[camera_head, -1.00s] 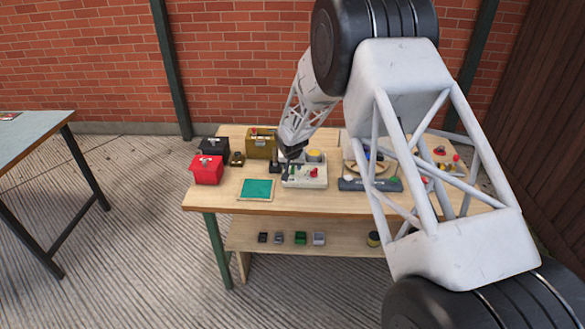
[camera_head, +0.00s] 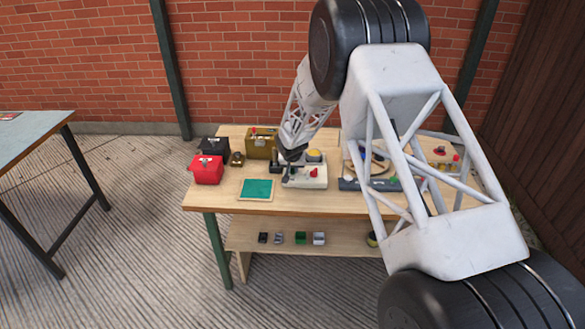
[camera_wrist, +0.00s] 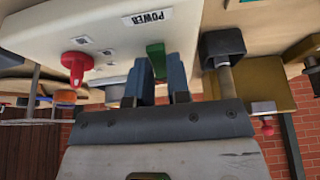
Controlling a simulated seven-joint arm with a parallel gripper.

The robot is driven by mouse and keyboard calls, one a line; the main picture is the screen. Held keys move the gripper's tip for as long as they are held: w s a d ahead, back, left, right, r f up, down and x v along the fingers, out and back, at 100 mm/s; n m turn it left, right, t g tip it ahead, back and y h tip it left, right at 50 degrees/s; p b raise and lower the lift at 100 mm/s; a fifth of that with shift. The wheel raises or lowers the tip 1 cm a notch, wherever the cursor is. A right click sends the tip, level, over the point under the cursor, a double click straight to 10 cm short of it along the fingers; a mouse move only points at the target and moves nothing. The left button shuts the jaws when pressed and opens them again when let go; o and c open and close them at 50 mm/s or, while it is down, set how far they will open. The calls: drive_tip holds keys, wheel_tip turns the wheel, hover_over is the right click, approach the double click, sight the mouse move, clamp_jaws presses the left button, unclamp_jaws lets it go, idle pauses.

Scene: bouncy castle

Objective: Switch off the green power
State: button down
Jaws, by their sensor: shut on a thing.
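A light grey control panel (camera_head: 318,184) stands on the wooden table. In the wrist view the panel (camera_wrist: 40,30) carries a "POWER" label (camera_wrist: 147,17) with the green power switch (camera_wrist: 155,52) beside it. My gripper (camera_wrist: 160,72) has its two dark blue fingers shut on the green switch, which shows between and beyond the fingertips. In the head view my gripper (camera_head: 291,163) is over the left part of the panel and hides the green switch. A red knob (camera_wrist: 77,65) sits on the same panel, apart from my fingers; it also shows in the head view (camera_head: 314,173).
A black-headed post (camera_wrist: 222,42) stands close beside my fingers. Red (camera_head: 206,171), black (camera_head: 213,146) and brass-coloured (camera_head: 262,142) boxes stand to the left and behind. A teal pad (camera_head: 256,188) lies at the front left. More items crowd the table's right side.

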drive_tip(key=shift+w, duration=0.1)
drive_tip(key=shift+w+g, duration=0.3)
drive_tip(key=shift+g, duration=1)
drive_tip(key=shift+w+g, duration=0.25)
drive_tip(key=shift+g, duration=1.05)
drive_tip(key=c, duration=1.1)
unclamp_jaws()
drive_tip(key=shift+r, duration=0.1)
drive_tip(key=shift+w+r, duration=0.15)
drive_tip(key=shift+r, duration=1.75)
drive_tip(key=shift+w+r, duration=0.15)
drive_tip(key=shift+r, duration=1.75)
